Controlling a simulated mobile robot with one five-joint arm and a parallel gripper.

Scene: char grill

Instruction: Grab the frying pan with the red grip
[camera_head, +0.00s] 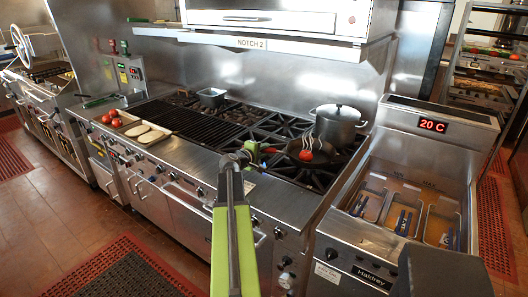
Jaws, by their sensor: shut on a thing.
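The dark frying pan (325,160) sits on the range's burner grates, right of the middle. A tomato-red piece of food (306,155) and a smaller red piece lie in or at the pan. A short red grip (269,150) points left from the pan toward my gripper (255,151). My gripper is at the end of my green arm and is shut at the red grip. The finger contact is small and partly hidden by the arm's end.
A lidded grey pot (338,123) stands just behind the pan. A fryer (400,215) with several baskets is to the right. Trays with tomatoes (112,118) and pale pieces (145,132) lie on the left counter. A hood shelf (280,43) hangs above the range.

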